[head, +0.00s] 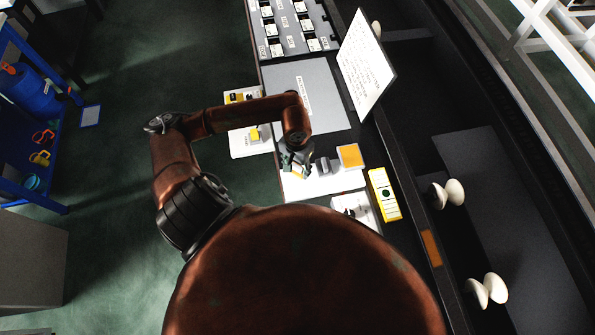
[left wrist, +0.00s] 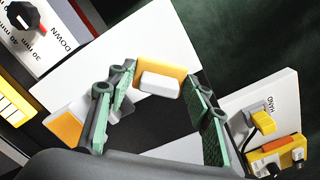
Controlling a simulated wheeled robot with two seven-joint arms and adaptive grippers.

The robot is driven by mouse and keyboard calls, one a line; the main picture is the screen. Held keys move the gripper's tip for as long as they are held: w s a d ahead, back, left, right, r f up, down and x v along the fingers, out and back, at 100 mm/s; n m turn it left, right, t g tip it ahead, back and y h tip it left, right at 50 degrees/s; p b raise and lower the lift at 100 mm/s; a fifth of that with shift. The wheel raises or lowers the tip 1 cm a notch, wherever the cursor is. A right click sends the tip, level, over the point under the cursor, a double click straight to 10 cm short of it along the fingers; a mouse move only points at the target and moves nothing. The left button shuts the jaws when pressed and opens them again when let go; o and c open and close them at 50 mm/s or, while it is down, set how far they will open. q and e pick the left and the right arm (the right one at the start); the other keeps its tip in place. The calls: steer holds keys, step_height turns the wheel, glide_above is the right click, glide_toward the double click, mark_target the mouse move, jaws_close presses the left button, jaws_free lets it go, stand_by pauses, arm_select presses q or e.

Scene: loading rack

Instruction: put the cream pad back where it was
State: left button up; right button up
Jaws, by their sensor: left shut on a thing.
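The cream pad (left wrist: 159,82) is a small pale block between the fingertips of my left gripper (left wrist: 160,85) in the left wrist view. An orange patch (left wrist: 186,72) shows around and behind it. In the head view my left gripper (head: 297,168) is over the white board (head: 325,186), shut on the cream pad, which is mostly hidden there. I cannot tell whether the pad touches the board. A grey block (head: 323,166) and an orange square (head: 349,155) are on the board to the gripper's right. My right gripper is not in view.
A yellow box (head: 384,194) stands right of the board. A dial unit (left wrist: 28,22) marked DOWN is near it. Yellow switch units (head: 253,134) lie left of the gripper. A grey panel (head: 325,110) and an upright white sign (head: 365,62) are beyond.

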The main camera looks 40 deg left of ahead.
mark_target(296, 171)
arm_select(q)
steer(key=shift+w+f, duration=0.15)
steer(key=shift+f, duration=0.05)
steer(key=shift+w+a+f+b, duration=0.1)
steer(key=shift+a+f+b, duration=0.1)
steer(key=shift+f, duration=0.7)
steer(key=shift+w+a+f+b, duration=0.1)
steer(key=shift+f+b, duration=0.05)
steer(key=shift+f, duration=0.75)
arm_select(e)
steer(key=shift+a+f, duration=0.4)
arm_select(q)
steer(key=shift+f, duration=0.15)
steer(key=o, duration=1)
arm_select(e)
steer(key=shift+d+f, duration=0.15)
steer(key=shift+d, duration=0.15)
